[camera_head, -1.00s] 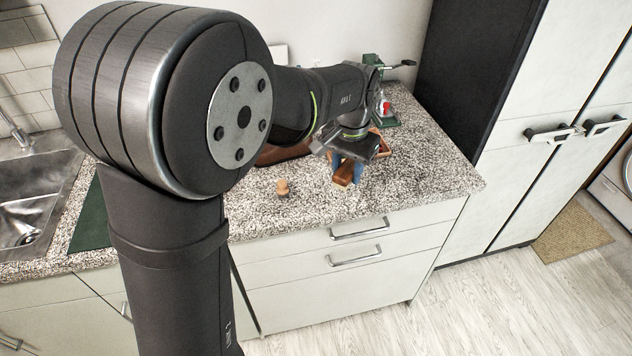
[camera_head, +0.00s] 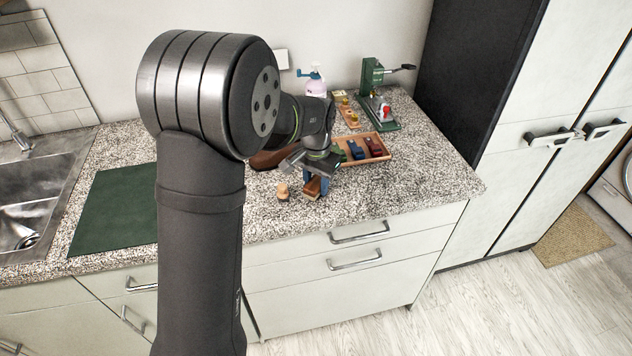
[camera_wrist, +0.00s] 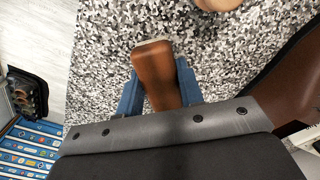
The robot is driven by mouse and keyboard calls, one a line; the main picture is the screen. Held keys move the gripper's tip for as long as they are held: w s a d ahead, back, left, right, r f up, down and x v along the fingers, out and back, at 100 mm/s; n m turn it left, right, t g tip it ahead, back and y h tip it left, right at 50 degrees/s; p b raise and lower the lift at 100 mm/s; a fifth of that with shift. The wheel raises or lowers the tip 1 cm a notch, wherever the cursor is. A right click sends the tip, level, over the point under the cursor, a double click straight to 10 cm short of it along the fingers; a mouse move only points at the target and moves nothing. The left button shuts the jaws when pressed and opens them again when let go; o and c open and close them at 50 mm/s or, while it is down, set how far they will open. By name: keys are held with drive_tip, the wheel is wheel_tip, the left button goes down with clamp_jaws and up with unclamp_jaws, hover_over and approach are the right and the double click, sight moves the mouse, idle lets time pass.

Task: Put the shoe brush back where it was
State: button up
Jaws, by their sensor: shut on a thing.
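The shoe brush (camera_head: 312,189) shows as a brown wooden piece between the blue fingers of my gripper (camera_head: 317,184). My gripper is shut on it, just above or at the speckled counter; I cannot tell whether it touches. In the wrist view the brown brush (camera_wrist: 157,72) points away between the two blue fingers (camera_wrist: 158,92), with its pale end outward. Its bristles are hidden.
A small wooden knob-like piece (camera_head: 282,190) stands close left of the brush. A brown leather item (camera_head: 268,159) lies behind. A wooden tray (camera_head: 384,142) with blue and red items, a green press (camera_head: 370,78) and a spray bottle (camera_head: 316,86) are farther back. The right counter is clear.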

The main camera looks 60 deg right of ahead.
sight(316, 182)
drive_tip(key=shift+f, duration=0.15)
drive_tip(key=o, duration=1)
drive_tip(key=shift+c, duration=0.2)
wheel_tip(316, 182, up, 12)
drive_tip(key=shift+r, duration=0.2)
